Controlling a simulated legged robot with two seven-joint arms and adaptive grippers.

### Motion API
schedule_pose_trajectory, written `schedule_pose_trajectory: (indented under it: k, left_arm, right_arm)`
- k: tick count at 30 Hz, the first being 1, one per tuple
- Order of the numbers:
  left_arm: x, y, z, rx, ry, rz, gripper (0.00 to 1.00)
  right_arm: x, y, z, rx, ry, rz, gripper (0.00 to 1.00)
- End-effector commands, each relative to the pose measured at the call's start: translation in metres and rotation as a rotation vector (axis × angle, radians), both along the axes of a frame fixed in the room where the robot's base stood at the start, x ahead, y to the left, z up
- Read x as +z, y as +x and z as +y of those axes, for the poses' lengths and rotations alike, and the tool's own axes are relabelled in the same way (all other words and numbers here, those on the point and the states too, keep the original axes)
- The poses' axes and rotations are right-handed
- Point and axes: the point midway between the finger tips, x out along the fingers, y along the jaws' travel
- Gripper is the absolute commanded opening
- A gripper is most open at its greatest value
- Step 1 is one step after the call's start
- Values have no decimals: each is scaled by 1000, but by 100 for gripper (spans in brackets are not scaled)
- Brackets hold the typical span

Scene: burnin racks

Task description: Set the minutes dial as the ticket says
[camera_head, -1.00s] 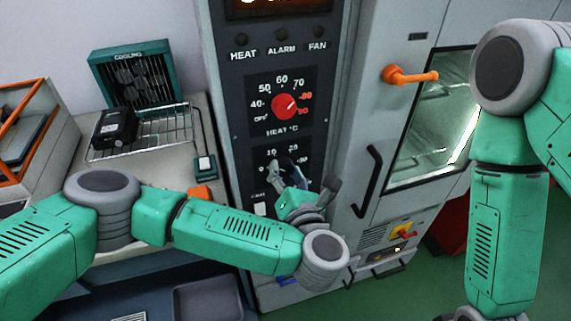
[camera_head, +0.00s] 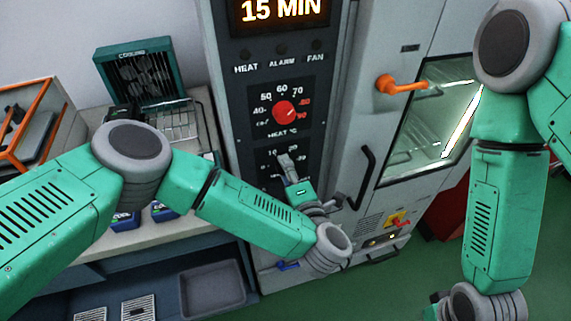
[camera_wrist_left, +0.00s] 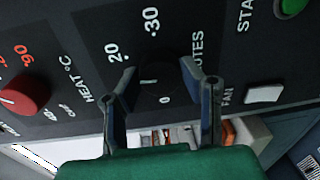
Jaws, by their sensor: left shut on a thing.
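The black minutes dial (camera_wrist_left: 158,76) sits on the dark control panel, with a pale pointer mark, in the left wrist view. Numbers 20, 30 and 0 show around it. My left gripper (camera_wrist_left: 160,84) has a finger on each side of the dial and is shut on it. In the head view my left gripper (camera_head: 286,160) covers most of the dial. The lit display (camera_head: 284,10) reads 15 MIN. I cannot make out a ticket. My right arm hangs at the right; its fingers are out of frame.
The red heat dial (camera_head: 285,111) is just above the minutes scale. A white fan switch (camera_wrist_left: 264,94) and a green button (camera_wrist_left: 291,6) are near my left gripper. A wire rack and cooling fan (camera_head: 137,78) stand at left.

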Motion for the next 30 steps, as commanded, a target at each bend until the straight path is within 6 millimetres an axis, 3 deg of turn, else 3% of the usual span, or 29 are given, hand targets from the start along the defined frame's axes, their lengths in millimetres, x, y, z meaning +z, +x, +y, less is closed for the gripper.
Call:
schedule_pose_trajectory:
  k: [12, 30]
  left_arm:
    - [-1, -1, -3, -8, 375, 128, 6]
    - [-5, -2, -3, -10, 893, 298, 6]
  right_arm:
    - [17, 0, 0, 0, 0, 0, 40]
    - [26, 0, 0, 0, 0, 0, 40]
